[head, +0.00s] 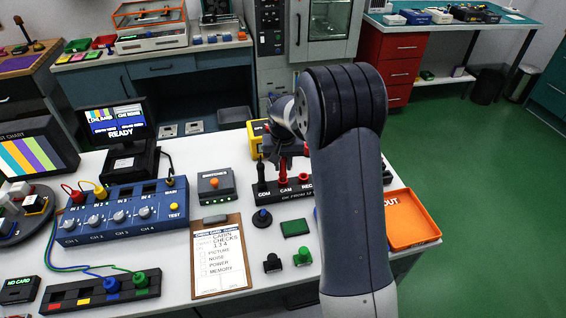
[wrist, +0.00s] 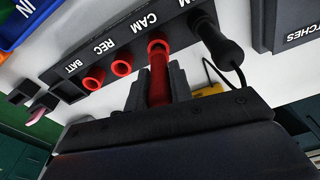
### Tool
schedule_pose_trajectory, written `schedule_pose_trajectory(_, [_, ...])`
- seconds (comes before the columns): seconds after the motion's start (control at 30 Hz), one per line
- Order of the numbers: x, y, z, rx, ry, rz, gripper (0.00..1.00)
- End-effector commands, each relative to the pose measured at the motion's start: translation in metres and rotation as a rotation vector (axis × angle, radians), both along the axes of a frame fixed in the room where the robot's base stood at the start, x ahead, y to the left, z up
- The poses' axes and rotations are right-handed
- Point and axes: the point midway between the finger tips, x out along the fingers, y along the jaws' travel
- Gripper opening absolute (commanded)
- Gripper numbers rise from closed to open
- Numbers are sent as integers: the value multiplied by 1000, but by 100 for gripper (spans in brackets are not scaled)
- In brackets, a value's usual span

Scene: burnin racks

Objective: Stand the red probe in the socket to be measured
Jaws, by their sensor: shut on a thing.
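My gripper (head: 286,148) is shut on the red probe (wrist: 158,85), which also shows below the jaws in the head view (head: 282,168). The probe's far end is at the red socket marked CAM on the black socket strip (head: 262,194). It lines up with that socket and seems to touch it; how deep it sits I cannot tell. In the wrist view, two red sockets beside it, REC (wrist: 121,67) and BATT (wrist: 93,78), are empty. A black probe (wrist: 216,40) stands at COM, with a dark cable. My arm hides the strip's right end in the head view.
A yellow meter (head: 257,131) is behind the strip. An orange OUT tray (head: 408,222) is at right.

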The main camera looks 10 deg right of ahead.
Motion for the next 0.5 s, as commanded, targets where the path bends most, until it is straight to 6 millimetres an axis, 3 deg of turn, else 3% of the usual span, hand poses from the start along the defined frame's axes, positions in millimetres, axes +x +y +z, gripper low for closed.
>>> schedule_pose_trajectory(0.5, [0, 0, -11, 0, 0, 0, 0])
